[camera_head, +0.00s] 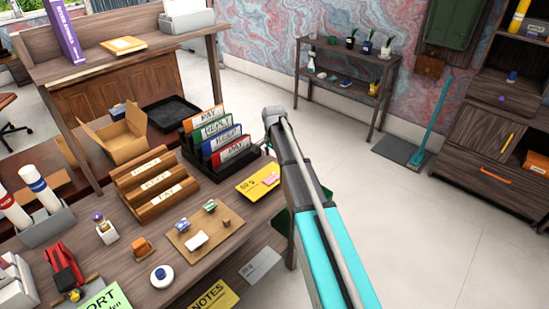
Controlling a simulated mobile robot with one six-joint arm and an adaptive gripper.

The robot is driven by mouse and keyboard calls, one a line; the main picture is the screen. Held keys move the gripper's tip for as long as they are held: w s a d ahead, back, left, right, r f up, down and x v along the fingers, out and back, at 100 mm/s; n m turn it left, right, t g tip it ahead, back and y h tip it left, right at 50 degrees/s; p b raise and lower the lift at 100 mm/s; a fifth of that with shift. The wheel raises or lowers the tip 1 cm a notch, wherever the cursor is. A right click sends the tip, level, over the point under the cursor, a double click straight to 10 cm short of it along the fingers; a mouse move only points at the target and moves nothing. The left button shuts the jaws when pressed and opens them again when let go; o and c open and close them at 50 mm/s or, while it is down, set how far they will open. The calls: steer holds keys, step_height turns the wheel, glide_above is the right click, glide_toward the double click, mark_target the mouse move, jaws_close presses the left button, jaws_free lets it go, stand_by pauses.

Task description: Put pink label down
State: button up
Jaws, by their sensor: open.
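A small pink label (271,179) lies on the yellow card (252,190) at the desk's right edge, just left of my arm. My arm reaches up from the bottom of the view and bends over near the black file rack. Only a small dark part of my gripper (266,148) seems to show beside the arm, above the pink label and apart from it. My gripper is open; its fingertips are mostly hidden.
The black rack (206,171) holds several labelled files left of the card. A wooden stepped holder (150,183), an open cardboard box (117,142) and a board with stamps (190,245) crowd the desk. Floor beyond the right edge is clear.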

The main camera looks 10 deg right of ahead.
steer(key=shift+r+p, duration=1.2)
steer(key=shift+r, duration=0.3)
steer(key=s+n, duration=1)
steer(key=s, duration=1.9)
steer(key=shift+d+n, duration=0.15)
steer(key=shift+n, duration=0.25)
